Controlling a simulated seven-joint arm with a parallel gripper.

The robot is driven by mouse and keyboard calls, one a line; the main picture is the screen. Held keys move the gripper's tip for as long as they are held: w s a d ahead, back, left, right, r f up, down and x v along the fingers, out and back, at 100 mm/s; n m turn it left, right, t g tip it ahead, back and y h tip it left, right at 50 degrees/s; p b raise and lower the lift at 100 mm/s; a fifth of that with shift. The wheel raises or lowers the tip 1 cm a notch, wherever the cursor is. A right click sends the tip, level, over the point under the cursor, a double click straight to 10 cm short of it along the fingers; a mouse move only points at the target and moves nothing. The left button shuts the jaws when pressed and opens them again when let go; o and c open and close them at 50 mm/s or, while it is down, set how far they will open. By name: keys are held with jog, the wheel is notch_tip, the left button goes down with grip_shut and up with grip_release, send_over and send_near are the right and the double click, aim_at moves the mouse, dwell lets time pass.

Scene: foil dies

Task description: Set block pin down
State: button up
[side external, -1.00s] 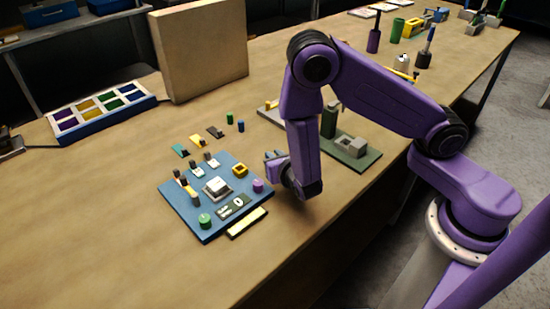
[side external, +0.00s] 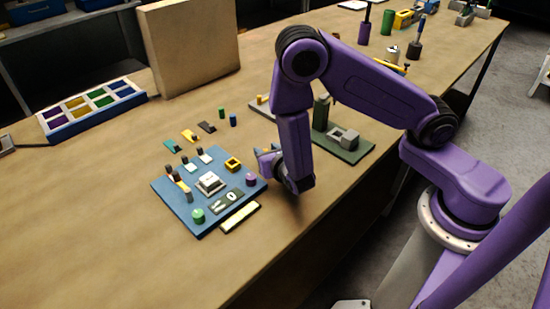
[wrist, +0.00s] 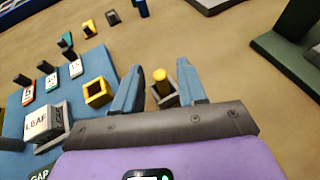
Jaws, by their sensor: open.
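In the wrist view, a short yellow pin (wrist: 160,78) with a grey block (wrist: 166,99) around its base shows between the two fingers of my gripper (wrist: 160,66). The fingers are apart, with a visible space on each side of the pin. The pin looks upright; I cannot tell whether it touches the board or table. In the side view, my gripper (side external: 267,158) is low at the right edge of the blue board (side external: 172,213), and its fingers hide the pin there.
A yellow square frame (wrist: 97,92) and a pale "LEAF" block (wrist: 43,121) are on the board left of my gripper. A purple cylinder (side external: 251,180) stands close to my gripper. A green plate with grey blocks (side external: 350,152) lies to the right. The table's left front is clear.

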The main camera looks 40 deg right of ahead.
jog(key=v, duration=1.2)
jog(key=s+d+r+m+g+h, duration=0.2)
jog(key=s+d+r+m+g, duration=0.35)
jog(key=d+m, duration=0.45)
jog(key=s+a+r+m+g+y, duration=0.1)
jog(key=s+r+m+g+y, duration=0.2)
jog(key=s, duration=0.3)
jog(key=s+a+r+m+g+y, duration=0.1)
jog(key=s+r+m+g+y, duration=0.1)
jog(key=s+m+g+y, duration=0.2)
jog(key=s+m, duration=0.1)
jog(key=s, duration=0.2)
jog(key=shift+r+m+y, duration=0.4)
